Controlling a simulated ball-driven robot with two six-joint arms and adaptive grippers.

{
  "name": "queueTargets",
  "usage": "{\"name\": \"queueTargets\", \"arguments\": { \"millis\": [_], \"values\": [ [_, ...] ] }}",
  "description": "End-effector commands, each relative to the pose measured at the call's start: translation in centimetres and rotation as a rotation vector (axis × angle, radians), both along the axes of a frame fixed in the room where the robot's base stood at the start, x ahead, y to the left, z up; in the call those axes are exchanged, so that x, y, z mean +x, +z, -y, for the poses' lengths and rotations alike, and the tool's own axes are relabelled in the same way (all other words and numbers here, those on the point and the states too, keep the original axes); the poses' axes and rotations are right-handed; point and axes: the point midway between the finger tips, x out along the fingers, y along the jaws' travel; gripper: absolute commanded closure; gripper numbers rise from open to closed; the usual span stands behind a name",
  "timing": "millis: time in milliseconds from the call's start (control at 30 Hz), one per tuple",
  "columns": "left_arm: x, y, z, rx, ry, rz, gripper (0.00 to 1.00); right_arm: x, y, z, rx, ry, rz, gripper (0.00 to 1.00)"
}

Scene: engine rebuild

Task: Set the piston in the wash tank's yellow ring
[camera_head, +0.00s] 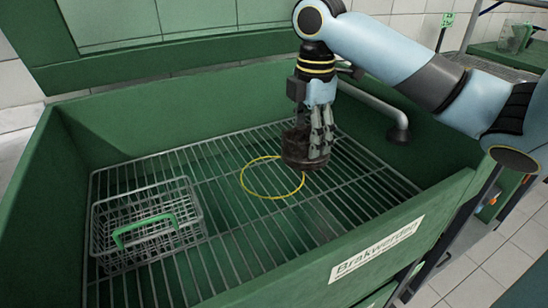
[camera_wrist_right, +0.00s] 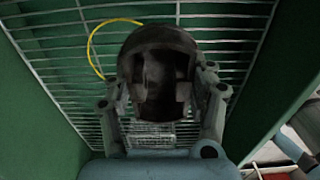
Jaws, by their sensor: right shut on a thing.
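My right gripper (camera_head: 322,130) is shut on a dark, dirty piston (camera_head: 303,150) and holds it over the grid of the green wash tank (camera_head: 90,140). The piston also fills the middle of the right wrist view (camera_wrist_right: 157,70), between the fingers (camera_wrist_right: 165,105). The yellow ring (camera_head: 245,186) lies on the tank's wire grid. In the head view the piston overlaps the ring's upper right edge. In the wrist view the ring (camera_wrist_right: 92,60) shows left of and partly behind the piston. I cannot tell the piston's exact height above the grid. My left gripper is not in view.
A wire basket (camera_head: 145,205) with a green handle stands on the grid at the left. A grey pipe (camera_head: 385,112) bends down at the tank's back right. The tank's walls rise around the grid. The grid in front of the ring is clear.

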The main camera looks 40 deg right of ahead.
Motion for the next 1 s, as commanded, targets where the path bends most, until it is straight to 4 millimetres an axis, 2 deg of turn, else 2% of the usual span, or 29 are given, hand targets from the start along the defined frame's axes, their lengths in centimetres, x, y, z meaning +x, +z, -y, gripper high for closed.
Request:
{"name": "queueTargets", "arguments": {
  "millis": [33,200,367,567,800,1000],
  "values": [
    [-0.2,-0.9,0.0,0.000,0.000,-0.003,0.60,1.5,-1.2,-0.7,0.012,-0.002,0.002,0.95],
    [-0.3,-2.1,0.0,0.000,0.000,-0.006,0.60,5.3,-3.5,-1.3,0.006,-0.002,-0.001,0.95],
    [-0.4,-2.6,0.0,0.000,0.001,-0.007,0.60,7.4,-4.6,-1.7,0.002,-0.002,0.000,0.95],
    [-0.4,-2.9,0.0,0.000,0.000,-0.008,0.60,7.8,-5.6,-1.8,0.000,-0.001,-0.003,0.95],
    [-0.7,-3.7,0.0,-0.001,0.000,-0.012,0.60,7.8,-8.9,-1.8,0.000,0.000,-0.003,0.95],
    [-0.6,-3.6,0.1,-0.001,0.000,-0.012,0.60,7.8,-8.8,-1.7,-0.001,-0.001,-0.001,0.95]
  ]
}}
